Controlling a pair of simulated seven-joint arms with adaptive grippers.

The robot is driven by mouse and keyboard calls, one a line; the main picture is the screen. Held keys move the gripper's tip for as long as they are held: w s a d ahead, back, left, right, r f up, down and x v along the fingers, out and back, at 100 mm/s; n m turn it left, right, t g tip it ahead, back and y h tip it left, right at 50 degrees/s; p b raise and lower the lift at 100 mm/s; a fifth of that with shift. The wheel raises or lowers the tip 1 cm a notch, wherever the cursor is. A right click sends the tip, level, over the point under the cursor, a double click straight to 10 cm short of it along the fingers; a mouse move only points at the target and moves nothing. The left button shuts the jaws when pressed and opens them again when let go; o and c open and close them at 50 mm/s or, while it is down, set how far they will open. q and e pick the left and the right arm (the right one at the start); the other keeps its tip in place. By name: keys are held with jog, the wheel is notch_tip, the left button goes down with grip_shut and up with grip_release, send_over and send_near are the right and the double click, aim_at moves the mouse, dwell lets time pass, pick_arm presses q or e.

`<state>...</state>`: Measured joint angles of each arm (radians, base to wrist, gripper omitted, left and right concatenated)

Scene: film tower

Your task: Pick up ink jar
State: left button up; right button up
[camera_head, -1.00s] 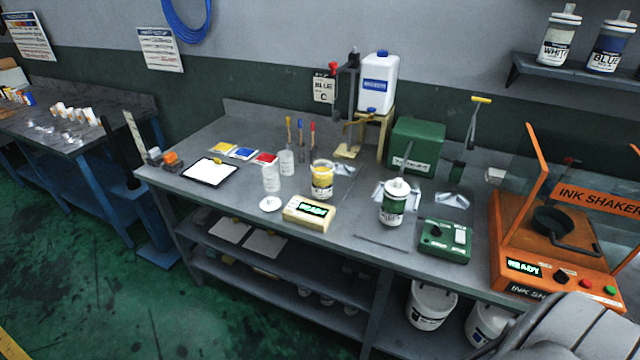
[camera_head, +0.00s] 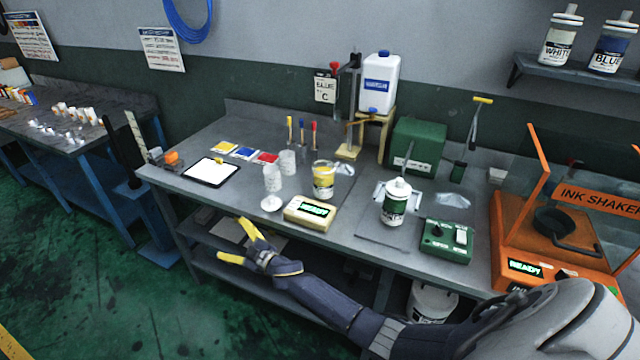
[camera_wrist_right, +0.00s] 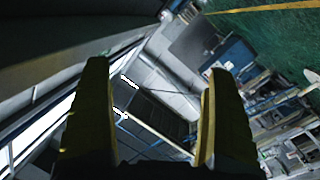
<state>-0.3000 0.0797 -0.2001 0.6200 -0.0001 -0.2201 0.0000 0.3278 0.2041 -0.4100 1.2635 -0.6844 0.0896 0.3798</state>
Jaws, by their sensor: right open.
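An ink jar (camera_head: 396,205), white with a dark green label and a white lid, stands upright on the workbench right of centre. A second jar with yellow contents (camera_head: 323,182) stands on or just behind a small cream device with a lit display. My right gripper (camera_head: 236,241) is open and empty in front of the bench's front edge, below the tabletop and left of both jars. Its two yellow fingers also show spread apart in the right wrist view (camera_wrist_right: 158,125), with nothing between them. My left gripper is not in view.
The cream device (camera_head: 310,213) and a green control box (camera_head: 447,240) sit near the bench's front edge. An orange ink shaker (camera_head: 520,235) stands at the right. White and blue jars (camera_head: 560,38) are on a wall shelf. A black-framed white pad (camera_head: 211,172) lies at left.

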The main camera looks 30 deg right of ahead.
aim_at(321, 176)
jog(key=w+d+r+m+t+h, duration=0.2)
jog(key=w+d+r+m+h, duration=0.1)
jog(key=r, duration=0.7)
jog(key=w+d+r+m+t+h, duration=0.2)
jog(key=w+d+r+m+h, duration=0.15)
jog(key=r, duration=0.65)
jog(key=s+d+r+m+g+h, duration=0.35)
jog(key=d+r+m+h, duration=0.6)
jog(key=d+r, duration=0.4)
jog(key=s+d+f+m+g, duration=0.1)
jog(key=s+d+f+g, duration=0.1)
jog(key=f, duration=0.3)
jog(key=s+d+f+m+g, duration=0.1)
jog(key=s+d+f+g, duration=0.1)
jog(key=f, duration=0.4)
jog(key=s+d+f+m+g, duration=0.1)
jog(key=s+d+f+g, duration=0.2)
jog(key=d+f, duration=0.2)
jog(key=shift+s+f+m+h, duration=0.15)
jog(key=shift+s+m+h, duration=0.15)
jog(key=shift+s+m, duration=0.1)
jog(key=shift+d+f, duration=0.25)
jog(key=shift+f, duration=0.1)
jog(key=shift+w+d+f, duration=0.15)
jog(key=shift+d+f, duration=0.05)
jog(key=shift+d, duration=0.1)
jog(key=shift+x, duration=1.9)
